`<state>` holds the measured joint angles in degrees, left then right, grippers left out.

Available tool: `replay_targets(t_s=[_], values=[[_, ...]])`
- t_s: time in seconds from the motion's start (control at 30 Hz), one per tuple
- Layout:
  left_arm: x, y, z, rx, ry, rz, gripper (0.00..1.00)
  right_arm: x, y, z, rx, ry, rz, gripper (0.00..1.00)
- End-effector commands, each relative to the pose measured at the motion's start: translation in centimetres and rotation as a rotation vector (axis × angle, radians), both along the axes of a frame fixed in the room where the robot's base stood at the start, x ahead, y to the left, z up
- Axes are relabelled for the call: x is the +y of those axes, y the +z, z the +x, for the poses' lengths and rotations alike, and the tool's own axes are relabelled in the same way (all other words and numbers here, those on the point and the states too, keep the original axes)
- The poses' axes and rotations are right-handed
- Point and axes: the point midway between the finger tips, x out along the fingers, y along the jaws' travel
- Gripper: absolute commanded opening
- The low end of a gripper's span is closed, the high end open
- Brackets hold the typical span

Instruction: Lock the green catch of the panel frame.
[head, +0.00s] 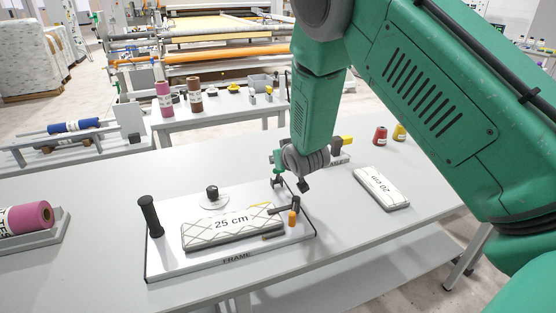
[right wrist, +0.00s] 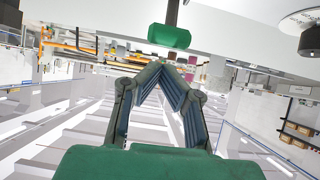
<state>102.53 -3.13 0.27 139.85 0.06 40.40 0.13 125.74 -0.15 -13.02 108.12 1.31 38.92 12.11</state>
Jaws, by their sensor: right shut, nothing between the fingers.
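The panel frame (head: 195,262), a white board marked FRAME, lies on the table with a quilted 25 cm panel (head: 205,236) on it. The green catch shows in the right wrist view as a green grip (right wrist: 168,36) on a dark stem. In the head view I cannot clearly tell it from my own green gripper parts. My right gripper (head: 278,182) is over the frame's back right corner. In the right wrist view its fingertips (right wrist: 158,72) meet, empty and apart from the green grip in the picture. My left gripper is not in view.
An orange-tipped catch (head: 292,218) with a dark lever stands at the panel's right end. A black post (head: 151,216) and a black knob (head: 212,192) stand on the frame. A 20 cm panel (head: 382,188) lies to the right. The table's front right is clear.

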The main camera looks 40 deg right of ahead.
Motion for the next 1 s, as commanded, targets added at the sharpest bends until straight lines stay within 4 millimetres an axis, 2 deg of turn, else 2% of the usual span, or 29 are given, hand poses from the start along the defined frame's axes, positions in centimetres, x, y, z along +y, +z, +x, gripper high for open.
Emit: replay_targets(t_s=[0.37,0.47,0.63,0.7,0.8,1.0], values=[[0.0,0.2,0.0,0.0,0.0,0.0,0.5,0.0,0.3,0.1,0.0,-0.001,0.001,0.0],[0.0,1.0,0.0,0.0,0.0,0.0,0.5,-0.1,1.3,0.3,-0.001,-0.001,0.001,0.0],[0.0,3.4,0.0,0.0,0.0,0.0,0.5,-0.3,4.5,1.3,-0.002,0.0,0.002,0.0],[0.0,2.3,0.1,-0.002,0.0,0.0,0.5,0.2,3.7,-0.7,0.005,-0.001,0.002,0.0],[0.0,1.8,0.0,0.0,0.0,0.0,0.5,0.9,3.8,-3.1,0.005,0.0,0.001,0.0],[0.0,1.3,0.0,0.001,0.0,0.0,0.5,1.9,4.1,-6.7,0.003,0.0,0.001,0.0]])
